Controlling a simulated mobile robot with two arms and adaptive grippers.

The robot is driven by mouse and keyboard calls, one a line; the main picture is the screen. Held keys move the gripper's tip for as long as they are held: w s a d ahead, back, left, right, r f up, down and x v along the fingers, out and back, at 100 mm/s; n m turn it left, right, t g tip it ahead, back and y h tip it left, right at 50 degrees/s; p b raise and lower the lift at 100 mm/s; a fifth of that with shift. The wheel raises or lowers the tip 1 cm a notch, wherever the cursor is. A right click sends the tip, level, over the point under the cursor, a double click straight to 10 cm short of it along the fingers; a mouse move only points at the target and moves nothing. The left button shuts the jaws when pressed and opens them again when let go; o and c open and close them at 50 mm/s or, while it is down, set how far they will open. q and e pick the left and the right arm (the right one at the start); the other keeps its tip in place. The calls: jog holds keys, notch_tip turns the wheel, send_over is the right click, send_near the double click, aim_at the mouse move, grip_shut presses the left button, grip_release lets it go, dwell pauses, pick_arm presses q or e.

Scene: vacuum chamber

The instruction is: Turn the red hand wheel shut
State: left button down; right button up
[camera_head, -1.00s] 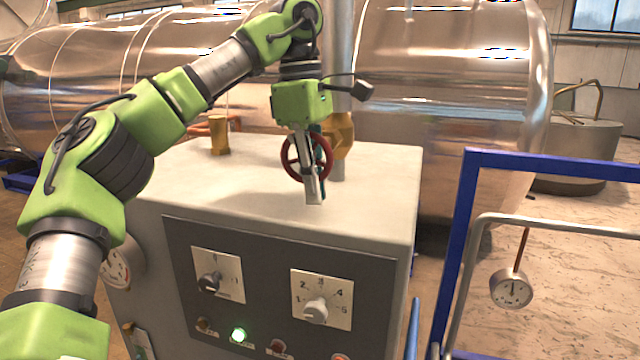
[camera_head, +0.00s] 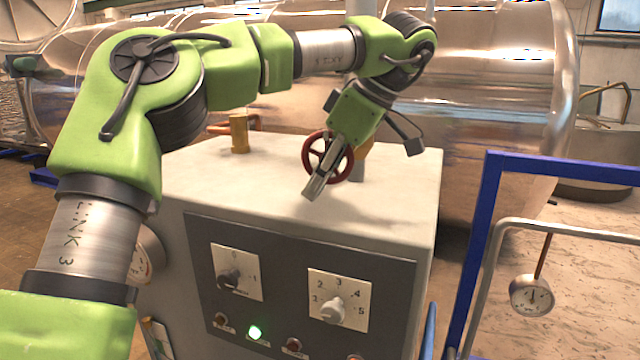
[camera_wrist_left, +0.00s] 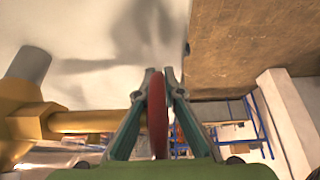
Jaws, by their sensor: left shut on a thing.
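The red hand wheel (camera_head: 315,147) stands upright above the top of the grey cabinet, in front of a brass valve body (camera_head: 362,160) on a vertical pipe. My left gripper (camera_head: 318,186) comes down from the upper right, tilted, and is shut on the wheel's rim. In the left wrist view the wheel (camera_wrist_left: 157,115) shows edge-on between the two fingers (camera_wrist_left: 158,85), and the brass valve stem (camera_wrist_left: 85,121) lies to its left. The gripper hides part of the wheel in the head view. My right gripper is not in view.
A blue frame (camera_head: 480,240) and a gauge (camera_head: 531,295) are at right. A large shiny tank (camera_head: 480,100) stands behind.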

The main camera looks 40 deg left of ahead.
pick_arm(q)
jog(key=shift+f, duration=0.15)
jog(key=c, duration=2.1)
grip_release()
jog(key=shift+c, duration=0.2)
jog(key=shift+w+d+r, duration=0.15)
jog(key=shift+d+r, duration=0.15)
jog(key=shift+r, duration=0.3)
jog(key=w+d, duration=0.1)
jog(key=d, duration=0.3)
jog(key=w+d, duration=0.1)
jog(key=d, duration=0.6)
jog(key=shift+w+d, duration=0.35)
jog(key=shift+w, duration=0.05)
